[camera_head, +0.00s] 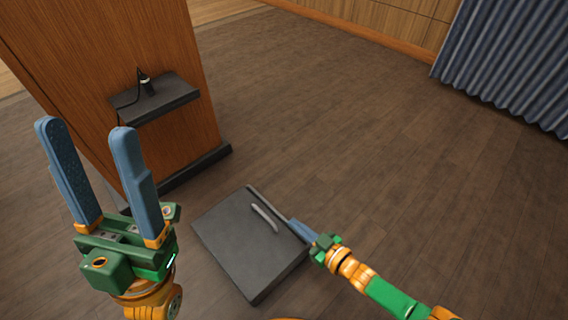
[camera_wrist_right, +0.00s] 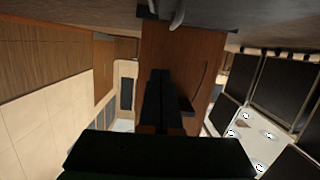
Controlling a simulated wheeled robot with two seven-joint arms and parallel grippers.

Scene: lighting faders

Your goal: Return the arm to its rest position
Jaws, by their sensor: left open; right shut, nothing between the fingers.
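My left gripper (camera_head: 84,128) is large in the near left of the head view, with its two blue fingers pointing up and spread wide, empty. My right arm comes in from the lower right of the head view. Its gripper (camera_head: 294,225) is shut with nothing in it, and its tips are by the right edge of a dark grey box (camera_head: 240,255). I cannot tell whether they touch it. In the right wrist view the dark fingers (camera_wrist_right: 161,85) lie close together in front of a wooden panel (camera_wrist_right: 200,50).
The box has a pale curved handle (camera_head: 264,217) on top. A wooden pillar (camera_head: 100,45) at the left carries a small dark shelf (camera_head: 165,103) with a black corded device (camera_head: 147,84). A blue-grey curtain (camera_head: 505,60) hangs at upper right. The wooden floor (camera_head: 400,170) between is clear.

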